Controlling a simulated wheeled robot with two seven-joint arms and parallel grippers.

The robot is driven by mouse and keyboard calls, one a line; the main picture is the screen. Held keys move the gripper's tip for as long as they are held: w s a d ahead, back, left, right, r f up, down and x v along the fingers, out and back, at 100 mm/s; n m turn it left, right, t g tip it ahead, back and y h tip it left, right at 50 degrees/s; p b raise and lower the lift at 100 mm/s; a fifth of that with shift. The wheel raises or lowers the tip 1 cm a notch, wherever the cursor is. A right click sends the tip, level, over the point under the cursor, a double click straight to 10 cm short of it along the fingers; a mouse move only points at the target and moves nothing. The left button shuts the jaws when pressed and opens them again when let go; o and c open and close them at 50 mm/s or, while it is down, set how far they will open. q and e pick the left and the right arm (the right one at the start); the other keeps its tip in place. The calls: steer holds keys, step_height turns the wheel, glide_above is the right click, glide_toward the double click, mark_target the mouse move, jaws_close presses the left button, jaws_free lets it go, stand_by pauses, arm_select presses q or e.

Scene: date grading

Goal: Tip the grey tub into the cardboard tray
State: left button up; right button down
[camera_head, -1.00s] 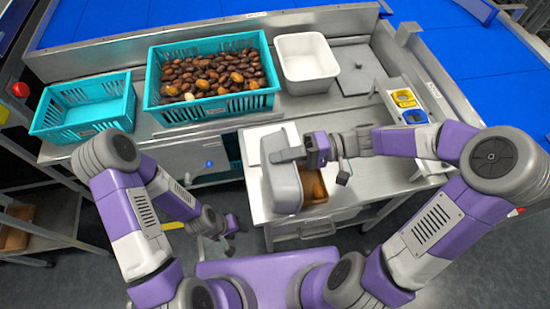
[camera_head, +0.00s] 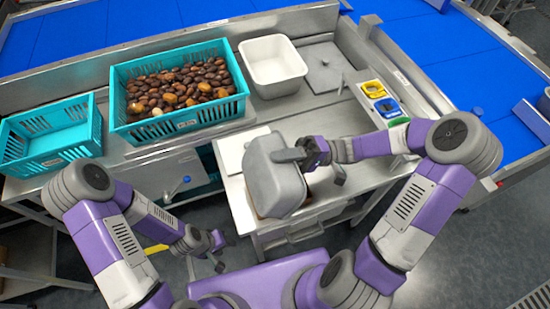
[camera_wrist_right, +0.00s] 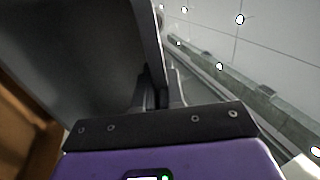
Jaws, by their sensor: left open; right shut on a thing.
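The grey tub (camera_head: 272,184) is tilted steeply over the steel table in the head view, its underside and side facing me. My right gripper (camera_head: 299,154) is shut on the tub's wall near its upper right. In the right wrist view the gripper (camera_wrist_right: 158,92) pinches the dark tub wall (camera_wrist_right: 85,50). The tub's inside is hidden in the head view. The cardboard tray is mostly hidden beneath the tub; a brown surface (camera_wrist_right: 20,125) shows at the wrist view's left edge. My left gripper (camera_head: 222,253) is open and empty, low in front of the table.
A teal crate full of dates (camera_head: 245,88) stands behind, with an empty-looking teal crate (camera_head: 97,125) at left. A white tub (camera_head: 301,66) stands beside the full crate. Yellow (camera_head: 373,89) and blue (camera_head: 388,107) items sit at right. A pale board (camera_head: 226,152) lies behind the tub.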

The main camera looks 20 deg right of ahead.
steer(key=shift+w+d+f+y+b, duration=0.1)
steer(key=shift+d+f+y+b, duration=0.2)
steer(key=shift+d+y, duration=0.5)
steer(key=shift+w+d+f+y+b, duration=0.1)
steer(key=shift+d+f+y+b, duration=0.15)
steer(key=shift+d+y, duration=0.55)
steer(key=shift+d+r, duration=0.1)
